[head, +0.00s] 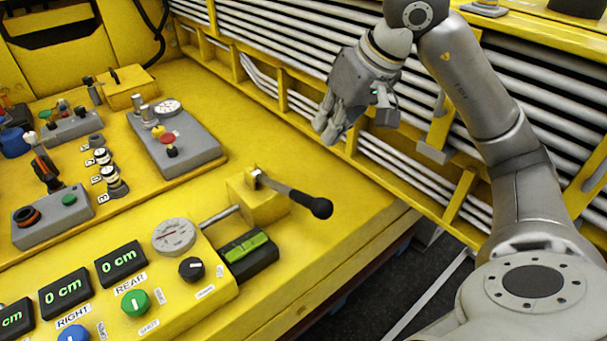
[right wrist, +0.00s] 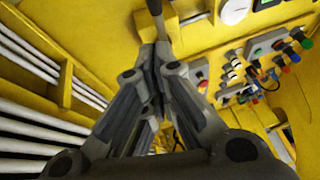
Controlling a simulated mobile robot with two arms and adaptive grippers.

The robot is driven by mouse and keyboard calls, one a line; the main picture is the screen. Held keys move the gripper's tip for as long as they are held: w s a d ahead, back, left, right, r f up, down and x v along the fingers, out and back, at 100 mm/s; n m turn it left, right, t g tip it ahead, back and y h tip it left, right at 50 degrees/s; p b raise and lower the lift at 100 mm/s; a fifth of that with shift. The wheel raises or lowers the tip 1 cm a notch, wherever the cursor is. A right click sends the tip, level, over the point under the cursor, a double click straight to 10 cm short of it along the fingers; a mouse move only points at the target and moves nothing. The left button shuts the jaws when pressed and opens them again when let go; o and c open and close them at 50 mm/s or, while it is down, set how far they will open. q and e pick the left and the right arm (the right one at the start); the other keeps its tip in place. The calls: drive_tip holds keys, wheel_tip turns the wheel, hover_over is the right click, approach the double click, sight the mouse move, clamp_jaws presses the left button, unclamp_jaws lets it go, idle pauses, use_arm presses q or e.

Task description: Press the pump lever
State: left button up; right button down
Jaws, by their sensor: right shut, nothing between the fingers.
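The pump lever (head: 292,194) is a dark rod with a black knob. It sticks out to the right from a yellow block (head: 258,202) on the yellow console. My right gripper (head: 327,128) is above and behind the lever's knob in the head view, apart from it, with its fingers together and empty. In the right wrist view the closed fingers (right wrist: 157,50) point up the picture, and a dark rod, likely the lever (right wrist: 155,7), shows just beyond their tips. My left gripper is not in view.
A round gauge (head: 174,236), a black knob (head: 191,268) and a green-and-black device (head: 248,254) sit near the lever. A grey box with a red button (head: 168,138) stands further left. White pipes (head: 280,54) run behind the console. The yellow surface around the lever is mostly clear.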

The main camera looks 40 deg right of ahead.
drive_tip(key=shift+f, duration=0.1)
drive_tip(key=p, duration=0.3)
hover_over(297, 191)
drive_tip(key=s+d, duration=0.1)
drive_tip(key=s, duration=0.1)
drive_tip(key=f, duration=1)
drive_tip(key=shift+w+f, duration=0.15)
drive_tip(key=shift+w, duration=0.1)
drive_tip(key=shift+s+a+f, duration=0.1)
drive_tip(key=shift+s+f, duration=0.3)
drive_tip(key=shift+f, duration=0.35)
drive_tip(key=shift+f+p, duration=0.3)
drive_tip(key=shift+f, duration=0.05)
